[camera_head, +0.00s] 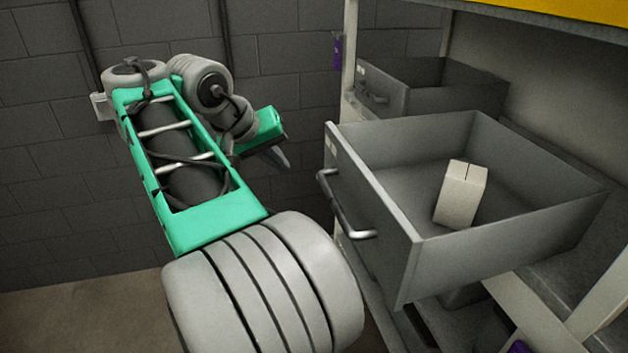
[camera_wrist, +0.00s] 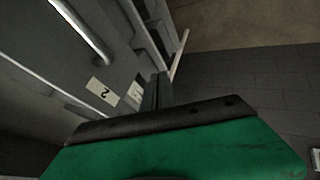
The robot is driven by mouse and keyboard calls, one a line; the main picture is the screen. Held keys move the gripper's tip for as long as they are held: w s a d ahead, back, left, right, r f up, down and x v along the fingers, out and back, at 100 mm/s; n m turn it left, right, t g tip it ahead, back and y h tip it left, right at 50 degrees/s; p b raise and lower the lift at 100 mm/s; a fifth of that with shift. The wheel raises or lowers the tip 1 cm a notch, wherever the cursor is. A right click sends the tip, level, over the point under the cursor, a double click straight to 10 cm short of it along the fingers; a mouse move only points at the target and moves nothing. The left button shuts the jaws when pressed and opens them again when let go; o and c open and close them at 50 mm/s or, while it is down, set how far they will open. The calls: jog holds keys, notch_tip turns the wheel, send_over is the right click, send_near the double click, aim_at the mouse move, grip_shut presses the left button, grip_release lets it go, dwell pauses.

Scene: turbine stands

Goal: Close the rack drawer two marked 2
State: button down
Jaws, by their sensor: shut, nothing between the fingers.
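The near rack drawer (camera_head: 400,270) is pulled far out, with a metal bar handle (camera_head: 345,205) on its front. A small label (camera_head: 330,146) on that front is too small to read in the head view. In the wrist view, a grey drawer front (camera_wrist: 55,65) with a bar handle (camera_wrist: 82,28) carries a label marked 2 (camera_wrist: 101,92). My gripper (camera_head: 280,157) is left of the near drawer's front, apart from the handle. It is shut and empty; its dark fingers also show in the wrist view (camera_wrist: 157,92).
A white box (camera_head: 461,194) stands tilted inside the near drawer. A second drawer (camera_head: 400,92) behind it is also open. A second label (camera_wrist: 135,94) shows beside the marked one. A block wall (camera_head: 50,170) stands behind my arm. The floor at the lower left is clear.

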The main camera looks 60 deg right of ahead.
jog(key=s+d+f, duration=0.3)
jog(key=d+f, duration=0.4)
jog(key=d, duration=0.1)
jog(key=shift+s+d+f+b, duration=0.25)
jog(key=shift+f+b, duration=0.05)
jog(key=shift+b, duration=0.15)
jog(key=shift+s, duration=0.1)
